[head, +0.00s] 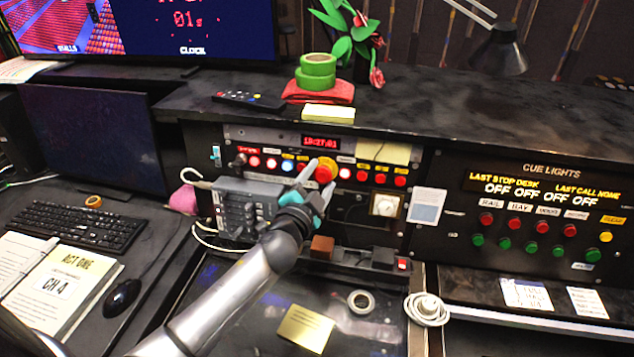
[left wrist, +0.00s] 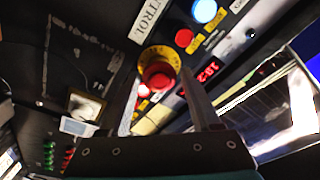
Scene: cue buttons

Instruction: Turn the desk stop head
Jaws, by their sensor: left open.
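The desk stop head (head: 325,170) is a red mushroom button on a yellow collar, set in the upright black desk panel below the red clock display. In the left wrist view the stop head (left wrist: 157,76) shows between my two fingers, near their tips. My left gripper (head: 314,179) is open, with its fingers pointing at the panel right at the stop head. The left wrist view also shows the gripper (left wrist: 160,92) with nothing clamped in it. I cannot tell whether a finger touches the head. My right gripper is not in view.
A row of small lit buttons (head: 271,163) runs left of the head, with red buttons (head: 381,179) to its right. A grey box (head: 240,207) with cables juts out below left. A cue lights panel (head: 540,215) stands at right. Tape (head: 361,302) lies on the desk.

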